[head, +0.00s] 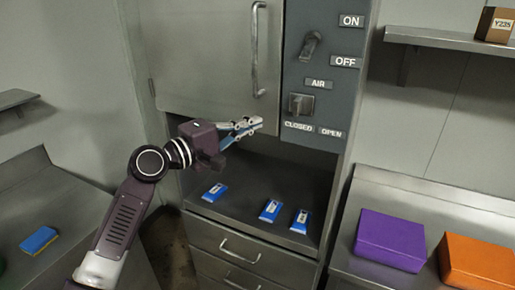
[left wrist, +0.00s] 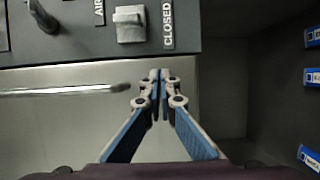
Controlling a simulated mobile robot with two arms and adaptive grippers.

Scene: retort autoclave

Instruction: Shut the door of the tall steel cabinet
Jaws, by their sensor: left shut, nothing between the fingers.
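The tall steel cabinet has a grey metal door (head: 200,55) with a vertical bar handle (head: 255,50). The door covers the upper opening and looks flush or nearly flush beside the control panel; I cannot tell whether a small gap is left. My left gripper (head: 250,126) is shut and empty at the door's lower right corner, below the handle. In the left wrist view, the shut fingertips (left wrist: 158,78) are in front of the door (left wrist: 60,130) near its lower edge, with the handle (left wrist: 65,91) to the left. Contact is unclear. My right gripper is not in view.
The control panel (head: 321,75) has a lever (head: 311,45) and an air knob (head: 301,104). Below the door, an open bay holds blue packs (head: 270,210) above drawers. A purple box (head: 390,240) and an orange box (head: 477,262) sit on the right counter.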

